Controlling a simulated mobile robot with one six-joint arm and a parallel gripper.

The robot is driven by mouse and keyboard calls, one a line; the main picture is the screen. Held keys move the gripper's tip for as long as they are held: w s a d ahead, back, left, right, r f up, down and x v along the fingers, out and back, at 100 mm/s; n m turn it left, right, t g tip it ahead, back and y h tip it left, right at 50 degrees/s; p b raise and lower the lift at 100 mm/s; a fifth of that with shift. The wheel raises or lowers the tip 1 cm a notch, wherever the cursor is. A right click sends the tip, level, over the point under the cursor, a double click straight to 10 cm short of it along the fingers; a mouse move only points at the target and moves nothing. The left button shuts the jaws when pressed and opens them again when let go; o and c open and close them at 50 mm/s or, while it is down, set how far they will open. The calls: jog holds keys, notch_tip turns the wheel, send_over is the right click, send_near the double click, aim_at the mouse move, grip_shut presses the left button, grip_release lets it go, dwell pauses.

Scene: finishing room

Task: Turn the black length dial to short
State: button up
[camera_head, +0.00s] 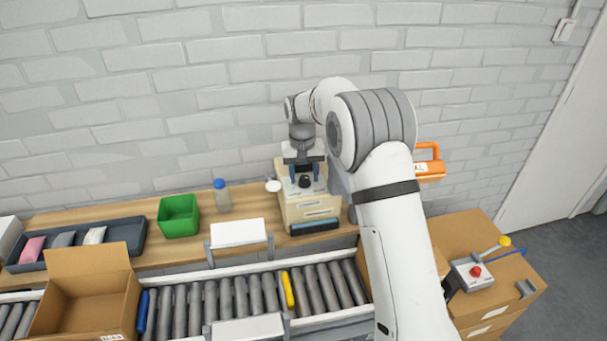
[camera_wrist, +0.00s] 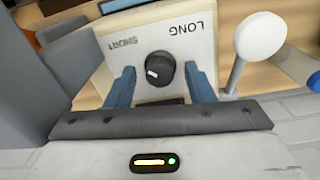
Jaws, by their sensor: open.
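The black length dial (camera_wrist: 160,66) sits on the pale face of a cream machine (camera_head: 308,208), between my fingers in the wrist view. It also shows in the head view (camera_head: 305,182). Its white mark lies on the left side in the wrist view. The upside-down label SHORT (camera_wrist: 122,43) is to the dial's upper left and LONG (camera_wrist: 187,30) to its upper right. My gripper (camera_wrist: 160,80) has its blue fingers apart, one on each side of the dial with gaps. It hangs over the machine in the head view (camera_head: 304,172).
A white round-headed lever (camera_wrist: 260,38) stands beside the machine, close to one finger. A clear bottle with a blue cap (camera_head: 222,197) and a green bin (camera_head: 178,216) stand left on the bench. A roller conveyor (camera_head: 240,296) runs in front.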

aim_at(303, 177)
notch_tip(303, 177, up, 8)
jog(key=shift+a+f+b, duration=0.1)
jog(key=shift+a+b, duration=0.05)
jog(key=shift+b, duration=0.45)
